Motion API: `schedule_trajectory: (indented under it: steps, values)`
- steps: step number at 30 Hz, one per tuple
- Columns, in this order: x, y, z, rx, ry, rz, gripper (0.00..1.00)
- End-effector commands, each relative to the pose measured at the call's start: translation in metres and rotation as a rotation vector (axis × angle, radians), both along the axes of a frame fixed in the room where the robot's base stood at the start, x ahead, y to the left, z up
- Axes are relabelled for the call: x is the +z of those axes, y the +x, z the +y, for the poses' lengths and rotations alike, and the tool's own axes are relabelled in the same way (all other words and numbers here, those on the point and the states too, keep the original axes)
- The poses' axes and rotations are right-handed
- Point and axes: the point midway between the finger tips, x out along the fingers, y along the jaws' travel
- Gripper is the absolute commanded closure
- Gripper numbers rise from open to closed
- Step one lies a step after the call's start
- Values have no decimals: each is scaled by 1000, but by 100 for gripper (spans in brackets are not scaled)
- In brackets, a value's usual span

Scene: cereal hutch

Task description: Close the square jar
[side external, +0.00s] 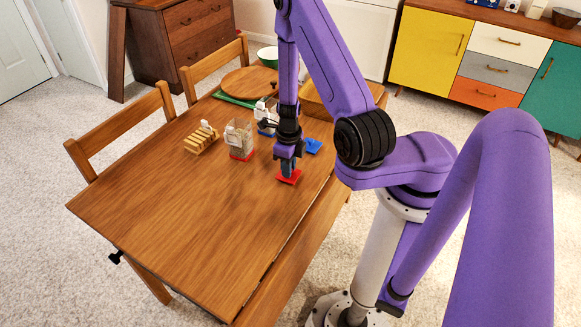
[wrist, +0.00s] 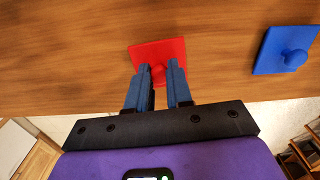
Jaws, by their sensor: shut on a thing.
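A red square lid (side external: 288,176) with a small knob is at the table's near right edge. It also shows in the wrist view (wrist: 170,50). My gripper (side external: 288,172) points down and is shut on the lid's knob; its fingertips (wrist: 158,72) flank the knob in the wrist view. The lid appears flat on or just above the table. A clear, boxy jar (side external: 240,141) with a red base stands upright to the left of my gripper, apart from it. No lid shows on its top, though it is small in view.
A blue lid (side external: 312,146) with a knob lies behind my gripper; it also shows in the wrist view (wrist: 286,50). Another jar (side external: 264,117) with blue at its base stands behind, partly hidden by my arm. A wooden slatted piece (side external: 201,138) lies left. The front table is clear.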

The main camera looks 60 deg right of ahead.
Motion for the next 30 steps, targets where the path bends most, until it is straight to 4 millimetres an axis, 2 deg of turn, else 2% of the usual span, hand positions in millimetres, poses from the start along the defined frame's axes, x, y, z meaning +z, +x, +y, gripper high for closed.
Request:
schedule_trajectory:
  steps: [5,8,12,18,24,30]
  values:
    - [15,15,8,238,5,-13,100]
    - [28,25,15,450,8,-21,100]
    - [53,39,28,874,7,-30,100]
    - [84,48,43,1412,1,-27,100]
    - [109,51,53,1868,-6,-17,100]
    - [132,54,61,2254,-12,-7,100]
